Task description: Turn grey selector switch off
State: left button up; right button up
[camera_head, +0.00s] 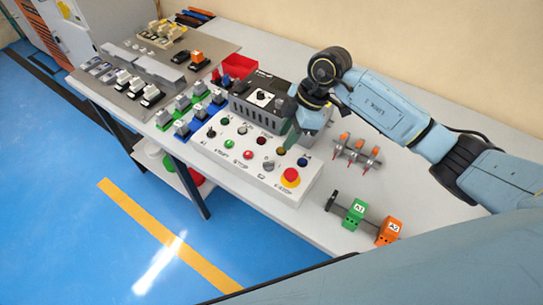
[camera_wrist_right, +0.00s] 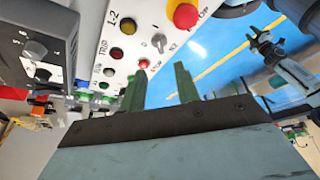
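The white control panel (camera_head: 222,150) carries several knobs and lamps. One grey selector switch (camera_head: 268,165) sits near the red mushroom button and also shows in the wrist view (camera_wrist_right: 159,42). Another grey selector (camera_head: 242,129) sits in the panel's back row. Which one the task means is not clear to me. My right gripper (camera_head: 289,136) is over the panel's back right edge. In the wrist view its two green fingers (camera_wrist_right: 160,86) are apart with nothing between them. They are clear of the grey knob. What seems to be my left arm (camera_wrist_right: 265,42) shows small at the right there.
The red mushroom button (camera_head: 290,176) stands up at the panel's right end. A dark grey box (camera_head: 262,97) with a knob stands behind the panel. Green and orange blocks (camera_head: 355,212) and small orange-topped parts (camera_head: 357,151) lie to the right. Bare table lies between.

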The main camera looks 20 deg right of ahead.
aim_at(269, 163)
jog(key=x, duration=1)
jog(key=shift+a+b, duration=0.1)
jog(key=shift+b, duration=0.25)
grip_shut()
